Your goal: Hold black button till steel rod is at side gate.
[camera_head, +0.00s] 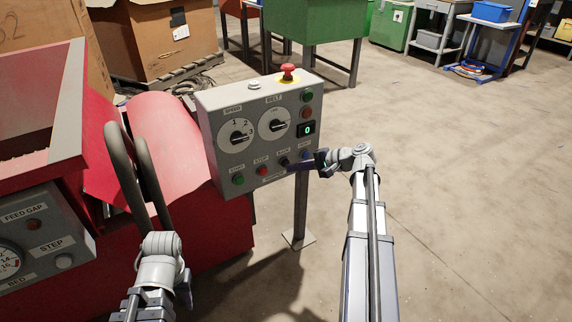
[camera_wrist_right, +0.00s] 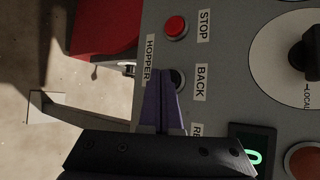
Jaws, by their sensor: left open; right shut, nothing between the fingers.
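The grey control box has a small black button (camera_wrist_right: 178,80) labelled BACK in its lower row, between a red STOP button (camera_head: 262,171) and a blue button (camera_head: 305,155). My right gripper (camera_head: 291,166) is shut and empty, its purple fingers together at the black button. In the right wrist view the fingertips (camera_wrist_right: 162,86) overlap the button's edge and partly hide it; whether it is pressed down I cannot tell. My left gripper (camera_head: 187,290) is open, low at the left, away from the box and only partly seen. I can make out no steel rod or side gate.
The control box (camera_head: 215,135) stands on a post, with two dials, a red mushroom button (camera_head: 288,72) on top and a display (camera_head: 306,129) reading 0. The red machine (camera_head: 175,140) with thick curved grey tubes (camera_head: 150,175) fills the left. Floor at right is clear.

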